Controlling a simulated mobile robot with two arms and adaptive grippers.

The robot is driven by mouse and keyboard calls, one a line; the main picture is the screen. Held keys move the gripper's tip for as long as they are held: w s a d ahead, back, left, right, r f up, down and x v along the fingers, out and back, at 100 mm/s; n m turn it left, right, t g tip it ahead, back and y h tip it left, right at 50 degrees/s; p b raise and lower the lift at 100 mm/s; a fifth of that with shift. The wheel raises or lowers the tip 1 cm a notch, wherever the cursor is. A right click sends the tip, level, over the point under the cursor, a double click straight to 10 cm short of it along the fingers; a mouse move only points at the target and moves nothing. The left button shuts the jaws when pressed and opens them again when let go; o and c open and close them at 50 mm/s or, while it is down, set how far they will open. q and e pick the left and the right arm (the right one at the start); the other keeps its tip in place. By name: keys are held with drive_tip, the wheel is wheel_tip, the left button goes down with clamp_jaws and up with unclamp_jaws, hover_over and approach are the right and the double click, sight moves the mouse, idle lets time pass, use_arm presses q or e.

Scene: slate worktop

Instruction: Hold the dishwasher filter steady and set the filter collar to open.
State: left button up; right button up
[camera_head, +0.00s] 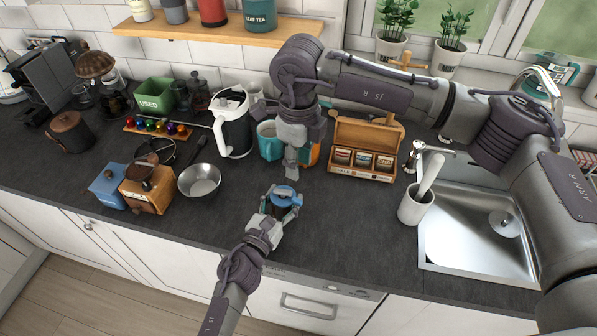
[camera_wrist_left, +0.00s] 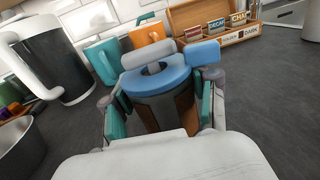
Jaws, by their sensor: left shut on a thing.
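The dishwasher filter (camera_head: 284,200) stands upright near the front of the worktop. Its blue filter collar (camera_head: 283,193) is on top. In the left wrist view the collar (camera_wrist_left: 155,80) is a blue ring with a tab (camera_wrist_left: 205,52) sticking out to the right, and a pale grip rises in its middle. My left gripper (camera_head: 276,208) is shut on the filter body, its teal pads on either side of the grey body (camera_wrist_left: 162,108). My right gripper (camera_head: 291,172) points down just above and behind the collar, apparently clear of it; its finger opening is unclear.
Behind are a teal mug (camera_head: 268,141), a white kettle (camera_head: 233,125) and a wooden tea box (camera_head: 362,150). A metal bowl (camera_head: 200,181) and coffee grinder (camera_head: 148,187) stand left. A white utensil cup (camera_head: 415,206) and sink (camera_head: 475,225) are right. The worktop right of the filter is clear.

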idle(0.4)
use_arm(q)
drive_tip(key=o, duration=1.3)
drive_tip(key=shift+c, duration=0.2)
